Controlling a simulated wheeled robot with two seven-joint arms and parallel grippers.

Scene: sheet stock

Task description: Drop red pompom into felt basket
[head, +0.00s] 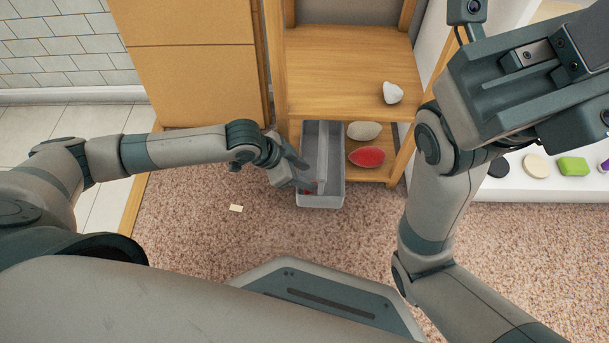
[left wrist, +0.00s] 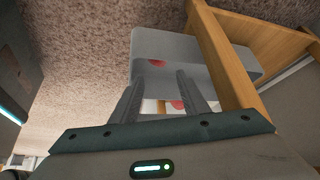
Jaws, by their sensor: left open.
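The grey felt basket (head: 336,185) stands pulled partly out of the low shelf opening. A small red patch, likely the red pompom (head: 309,190), shows inside its near left part. My left gripper (head: 308,176) is open and reaches over the basket's left side. In the left wrist view, the open fingers (left wrist: 160,80) point at the basket (left wrist: 205,50). A red patch (left wrist: 157,64) shows there just past the fingertips, with nothing seen gripped. Another red patch (left wrist: 177,104) shows between the fingers; I cannot tell what it is. The right arm fills the upper right, its fingers out of sight.
A red oval thing (head: 367,156) and a pale stone-like thing (head: 364,131) lie on the low shelf right of the basket. A white lump (head: 392,93) lies on the shelf above. A small pale block (head: 236,208) lies on the otherwise clear carpet. A green block (head: 573,166) sits on a white ledge.

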